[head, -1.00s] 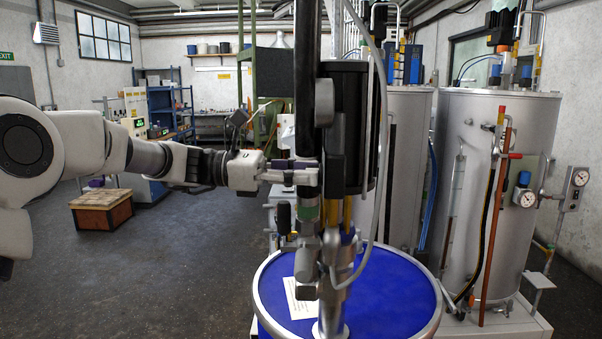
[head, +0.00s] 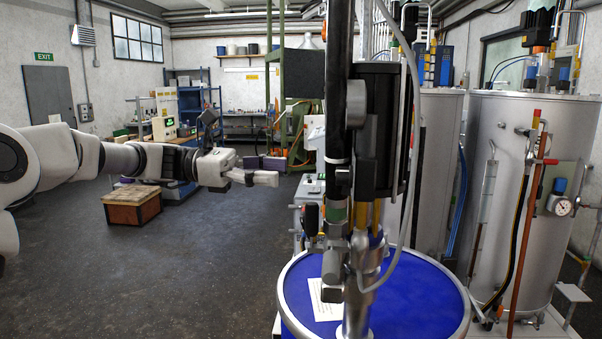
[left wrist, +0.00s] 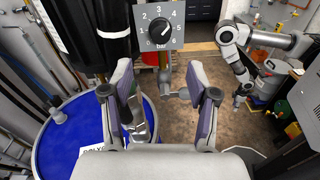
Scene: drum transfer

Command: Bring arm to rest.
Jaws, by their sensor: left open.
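My left gripper (head: 277,171) is open and empty, its fingers pointing right at the pump assembly. A clear gap separates it from the dark upright pump tube (head: 339,100). In the left wrist view its two padded fingers (left wrist: 163,95) stand wide apart with nothing gripped between them. A pressure dial plate (left wrist: 160,28) with a knob shows beyond the fingertips. The pump stands upright at the blue drum (head: 420,290), which has a white label on its lid. My right gripper (left wrist: 240,97) hangs at the upper right of the left wrist view, too small to read.
Large silver tanks (head: 490,180) with pipes and gauges stand on the right. A grey hose (head: 416,120) hangs down beside the pump. A wooden-topped box (head: 132,205) stands on the floor at left. The floor (head: 190,270) left of the drum is clear.

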